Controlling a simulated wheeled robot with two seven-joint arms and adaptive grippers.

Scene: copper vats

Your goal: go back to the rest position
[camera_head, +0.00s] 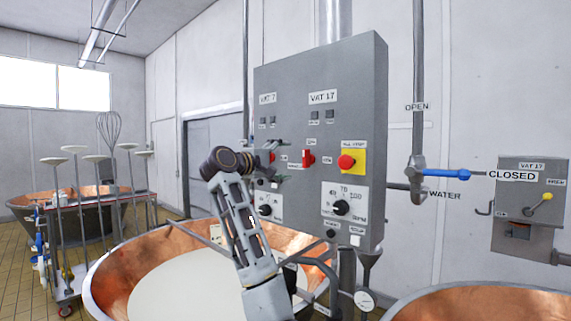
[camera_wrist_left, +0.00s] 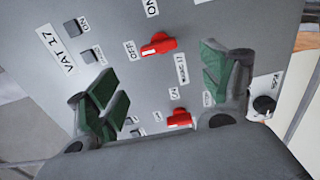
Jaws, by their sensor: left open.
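My left arm comes up from the lower middle of the head view, and my left gripper (camera_head: 281,160) is in front of the grey control panel (camera_head: 361,110). The gripper is open and empty. In the left wrist view its two green-padded fingers (camera_wrist_left: 165,88) stand wide apart before the panel face. One red switch (camera_wrist_left: 158,44) shows between and beyond the fingers, and another red switch (camera_wrist_left: 178,119) shows nearer the palm. I cannot tell whether a fingertip touches the panel. My right gripper is not in view.
The panel also carries a red stop button (camera_head: 346,162) on yellow and a black dial (camera_head: 341,208). A copper vat (camera_head: 115,277) with pale liquid lies below my arm. A blue-handled water valve (camera_head: 445,173) and a small box (camera_head: 530,215) are right. A cart (camera_head: 70,228) stands left.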

